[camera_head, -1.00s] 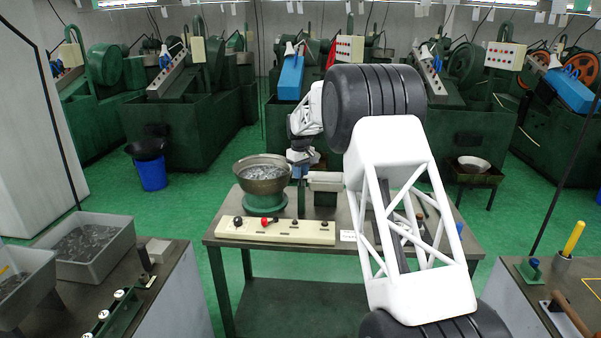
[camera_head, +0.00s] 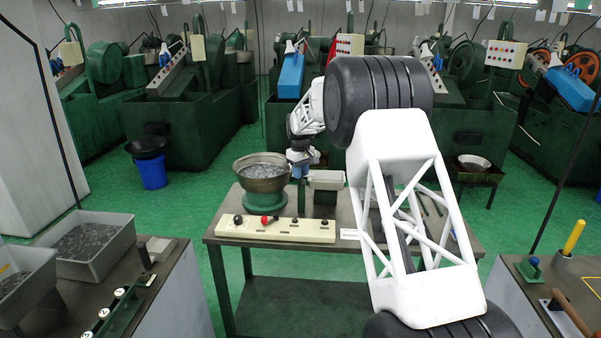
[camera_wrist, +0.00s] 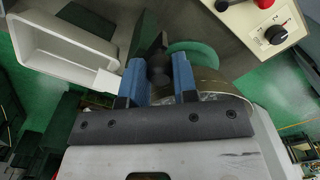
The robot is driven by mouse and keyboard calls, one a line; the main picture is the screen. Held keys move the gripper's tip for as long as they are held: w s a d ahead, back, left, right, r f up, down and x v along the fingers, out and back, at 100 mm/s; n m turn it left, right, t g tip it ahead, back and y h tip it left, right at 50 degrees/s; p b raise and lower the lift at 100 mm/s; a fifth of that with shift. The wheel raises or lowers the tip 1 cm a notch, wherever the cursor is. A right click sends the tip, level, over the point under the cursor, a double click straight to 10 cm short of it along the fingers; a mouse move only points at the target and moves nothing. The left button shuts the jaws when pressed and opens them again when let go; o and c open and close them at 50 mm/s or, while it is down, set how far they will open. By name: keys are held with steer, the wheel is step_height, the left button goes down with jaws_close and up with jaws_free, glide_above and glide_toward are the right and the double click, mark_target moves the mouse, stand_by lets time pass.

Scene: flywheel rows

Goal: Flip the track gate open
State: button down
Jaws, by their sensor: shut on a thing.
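My gripper (camera_head: 300,172) is over the middle table, between the vibratory bowl (camera_head: 262,185) and a white bin (camera_head: 326,180). In the wrist view its two blue fingers (camera_wrist: 159,72) are on either side of a dark, rounded knob (camera_wrist: 158,64) and shut on it. I take this knob to be the handle of the track gate, but the fingers hide much of it. How far the gate is turned cannot be told. The bowl's metal wall (camera_wrist: 225,85) and green base (camera_wrist: 200,50) lie just beyond the right finger.
The white bin (camera_wrist: 70,50) is close on the left in the wrist view. A cream control panel (camera_head: 275,230) with a red button and dark knobs runs along the table's front edge. Grey trays of metal parts (camera_head: 90,245) stand on the left bench.

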steer(key=c, duration=0.9)
jaws_free()
steer(key=shift+s+a, duration=0.1)
steer(key=shift+s, duration=0.05)
steer(key=shift+r, duration=3.85)
steer(key=shift+r, duration=0.1)
